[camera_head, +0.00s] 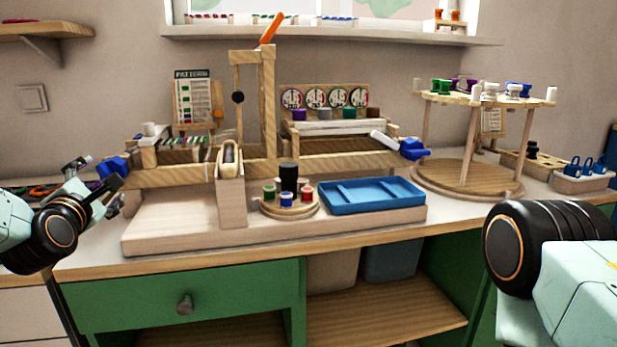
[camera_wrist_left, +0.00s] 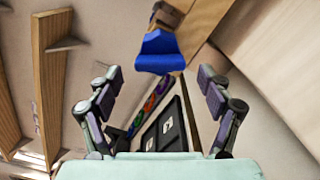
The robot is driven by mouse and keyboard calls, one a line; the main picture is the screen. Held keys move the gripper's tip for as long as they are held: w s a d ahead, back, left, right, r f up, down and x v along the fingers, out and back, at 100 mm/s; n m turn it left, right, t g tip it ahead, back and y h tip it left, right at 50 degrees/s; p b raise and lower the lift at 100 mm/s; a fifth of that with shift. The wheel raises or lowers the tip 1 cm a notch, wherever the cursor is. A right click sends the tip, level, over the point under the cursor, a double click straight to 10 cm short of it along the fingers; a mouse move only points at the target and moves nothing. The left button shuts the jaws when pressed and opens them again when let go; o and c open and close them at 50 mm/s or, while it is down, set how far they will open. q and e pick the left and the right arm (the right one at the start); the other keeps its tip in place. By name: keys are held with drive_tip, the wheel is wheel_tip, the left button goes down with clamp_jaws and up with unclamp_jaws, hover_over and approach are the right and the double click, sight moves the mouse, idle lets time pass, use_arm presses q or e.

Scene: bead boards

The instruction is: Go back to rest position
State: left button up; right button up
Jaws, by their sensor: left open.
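My left gripper (camera_head: 98,182) is at the left of the head view, in front of the left end of the wooden bead loom. In the left wrist view my left gripper (camera_wrist_left: 159,82) has its two fingers spread wide, with nothing between the tips. The blue end piece (camera_head: 113,166) of the loom is just behind the fingers in the head view; it also shows beyond the fingertips in the left wrist view (camera_wrist_left: 160,52). I cannot tell the exact gap. My right arm is at the right edge of the head view; its gripper is out of the picture.
The wooden loom (camera_head: 350,162) stands on the workbench. A blue tray (camera_head: 372,207) and a round spool holder (camera_head: 290,212) stand before it. A round tiered stand (camera_head: 466,191) is on the right. A green drawer (camera_head: 240,292) is below. The bench's front edge is clear.

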use_arm(q)
drive_tip(key=shift+x, duration=1.2)
drive_tip(key=shift+d, duration=0.1)
